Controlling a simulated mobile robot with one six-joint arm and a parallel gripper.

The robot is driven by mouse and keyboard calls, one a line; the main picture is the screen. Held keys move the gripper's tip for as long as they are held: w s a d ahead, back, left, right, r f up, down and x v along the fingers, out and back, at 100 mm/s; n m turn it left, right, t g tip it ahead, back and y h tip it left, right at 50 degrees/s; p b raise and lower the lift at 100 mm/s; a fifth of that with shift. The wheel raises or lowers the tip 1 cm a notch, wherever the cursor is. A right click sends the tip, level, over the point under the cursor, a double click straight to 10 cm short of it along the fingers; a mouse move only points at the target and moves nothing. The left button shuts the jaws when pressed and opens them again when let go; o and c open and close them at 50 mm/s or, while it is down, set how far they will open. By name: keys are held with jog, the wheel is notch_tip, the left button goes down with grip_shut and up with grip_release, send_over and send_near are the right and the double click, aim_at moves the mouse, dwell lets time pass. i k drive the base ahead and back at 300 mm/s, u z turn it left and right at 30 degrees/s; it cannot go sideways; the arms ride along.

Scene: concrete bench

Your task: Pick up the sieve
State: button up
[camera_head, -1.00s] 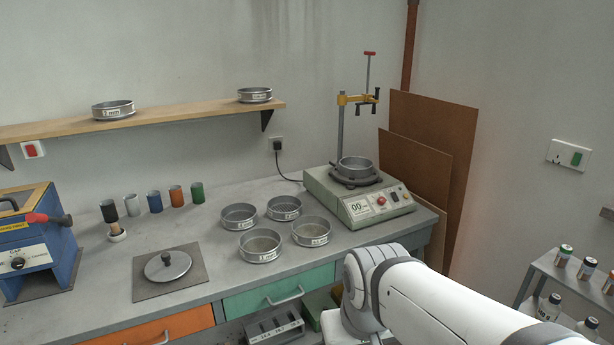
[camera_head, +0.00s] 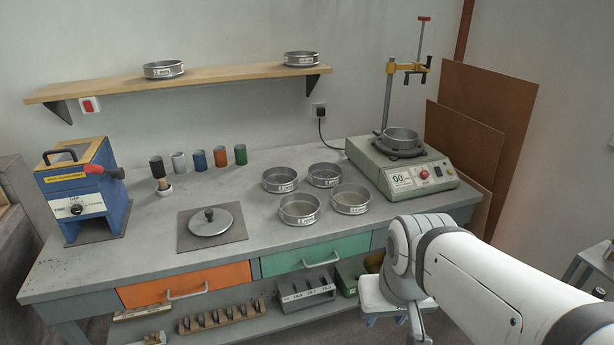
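Several round metal sieves with white labels are in view, and I cannot tell which one the task means. On the bench stand a back left sieve (camera_head: 280,180), a back right sieve (camera_head: 325,175), a front left sieve (camera_head: 300,209) and a front right sieve (camera_head: 351,199). A sieve (camera_head: 164,69) and a second sieve (camera_head: 301,58) sit on the wall shelf. Another round pan or sieve (camera_head: 400,139) sits on the shaker. My arm reaches in from the lower right, in front of the bench. I cannot make out my gripper's fingers.
The concrete bench (camera_head: 130,250) also holds a blue machine (camera_head: 85,190), several coloured cups (camera_head: 220,157), a lid (camera_head: 211,221) on a dark mat and the shaker (camera_head: 400,170) with its clamp stand. The wooden shelf (camera_head: 230,76) overhangs the back. Brown boards lean at right.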

aim_at(294, 209)
jog(key=z, duration=0.05)
jog(key=k, duration=0.55)
jog(key=u, duration=0.6)
jog(key=i, duration=1.95)
jog(key=z, duration=0.1)
